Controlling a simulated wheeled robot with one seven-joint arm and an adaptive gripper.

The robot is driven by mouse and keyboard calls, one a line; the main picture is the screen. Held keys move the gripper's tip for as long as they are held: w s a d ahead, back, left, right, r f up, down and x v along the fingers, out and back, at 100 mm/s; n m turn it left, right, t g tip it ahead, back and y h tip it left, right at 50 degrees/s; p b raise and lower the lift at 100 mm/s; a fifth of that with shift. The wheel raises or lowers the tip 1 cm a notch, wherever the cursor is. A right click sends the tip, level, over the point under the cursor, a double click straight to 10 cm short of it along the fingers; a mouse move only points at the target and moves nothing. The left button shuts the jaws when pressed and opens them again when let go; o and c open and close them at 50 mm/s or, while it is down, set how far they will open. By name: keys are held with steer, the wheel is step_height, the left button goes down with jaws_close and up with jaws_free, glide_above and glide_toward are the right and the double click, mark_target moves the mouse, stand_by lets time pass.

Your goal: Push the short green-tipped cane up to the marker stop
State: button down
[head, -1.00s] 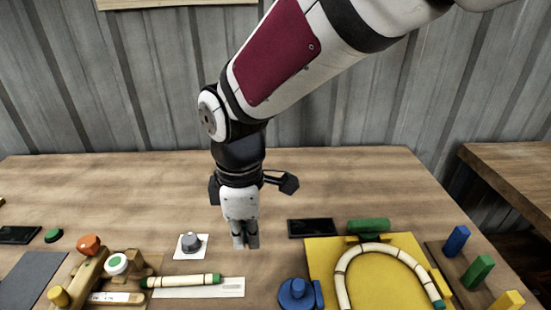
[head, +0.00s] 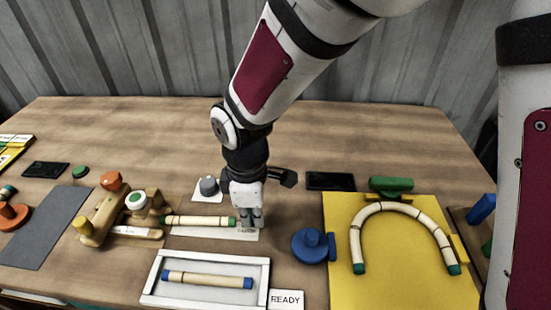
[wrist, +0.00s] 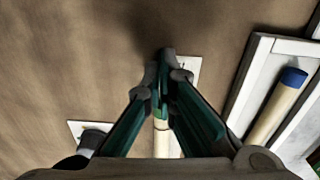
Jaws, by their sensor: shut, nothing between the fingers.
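The short pale cane (head: 200,221) with green tips lies on a white strip (head: 247,235) on the table. Its left tip is close to a wooden fixture (head: 154,202) with a white, green-topped knob (head: 137,203); I cannot tell if they touch. Which part is the marker stop is unclear. My gripper (head: 250,222) is shut and empty, low beside the cane's right green tip. In the wrist view the shut fingers (wrist: 167,62) stand just beyond the cane (wrist: 161,140), partly hiding its green tip. Whether they touch it is unclear.
A white tray (head: 152,277) with a blue-tipped cane (head: 205,280) lies in front. A grey knob (head: 208,186) stands behind the cane. A blue knob (head: 309,244) and a yellow board (head: 400,285) with a bent cane (head: 368,225) lie right.

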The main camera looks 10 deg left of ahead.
mark_target(201, 217)
steer(key=shift+a, duration=0.45)
steer(key=shift+a, duration=0.1)
steer(key=a, duration=0.6)
steer(key=s+a, duration=0.1)
steer(key=a, duration=0.2)
steer(key=shift+s+a, duration=0.1)
steer(key=shift+a, duration=0.3)
